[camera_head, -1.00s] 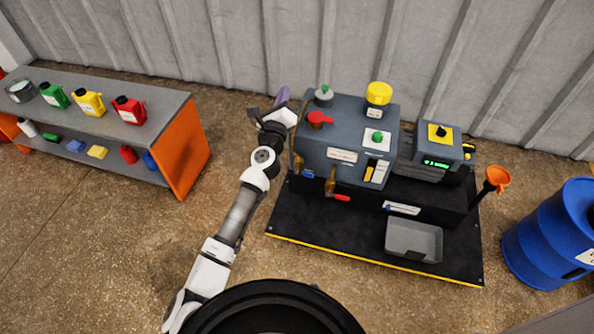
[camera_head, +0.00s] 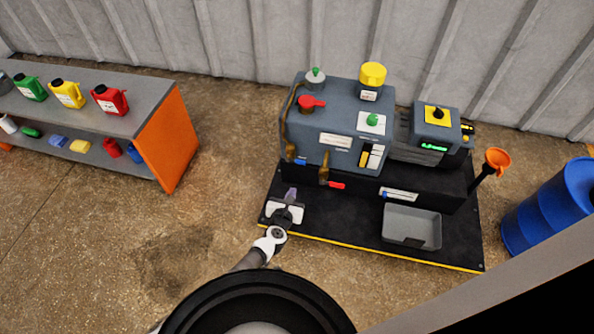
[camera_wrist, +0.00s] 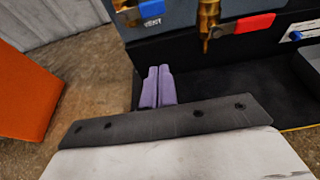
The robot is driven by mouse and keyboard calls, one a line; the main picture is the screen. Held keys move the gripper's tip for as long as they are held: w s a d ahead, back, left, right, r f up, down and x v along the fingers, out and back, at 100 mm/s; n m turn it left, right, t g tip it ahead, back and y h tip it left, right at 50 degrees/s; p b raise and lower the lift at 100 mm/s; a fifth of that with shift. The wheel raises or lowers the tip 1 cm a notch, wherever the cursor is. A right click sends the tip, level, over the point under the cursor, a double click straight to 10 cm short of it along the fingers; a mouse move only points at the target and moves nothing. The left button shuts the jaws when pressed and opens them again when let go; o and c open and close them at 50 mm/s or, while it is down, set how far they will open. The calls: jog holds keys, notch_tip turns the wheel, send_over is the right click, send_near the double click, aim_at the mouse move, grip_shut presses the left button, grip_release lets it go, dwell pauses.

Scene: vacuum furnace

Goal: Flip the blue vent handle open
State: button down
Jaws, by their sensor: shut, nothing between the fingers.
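The blue vent handle (camera_head: 301,161) is small and sits on a brass valve low on the left side of the grey furnace unit (camera_head: 328,125). In the wrist view the blue handle (camera_wrist: 138,13) is at the top, with a white label on or beside it. My gripper (camera_head: 291,192) is over the left part of the black base, in front of and below the handle, apart from it. Its purple fingers (camera_wrist: 158,86) are together with nothing between them. The red handle (camera_head: 336,185) is on another brass valve to the right; it also shows in the wrist view (camera_wrist: 247,24).
A grey tray (camera_head: 412,226) lies on the black base (camera_head: 350,232) to the right. An orange funnel (camera_head: 497,160) and a blue barrel (camera_head: 550,207) stand further right. An orange-sided shelf (camera_head: 167,150) is at left, with open floor between it and the base.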

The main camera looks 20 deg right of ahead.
jog(key=b+x, duration=0.4)
jog(key=x, duration=0.6)
notch_tip(320, 180, up, 4)
jog(key=p, duration=0.3)
jog(key=shift+w+b, duration=0.1)
jog(key=shift+b, duration=0.2)
jog(key=shift+r+n, duration=0.1)
jog(key=shift+n, duration=0.2)
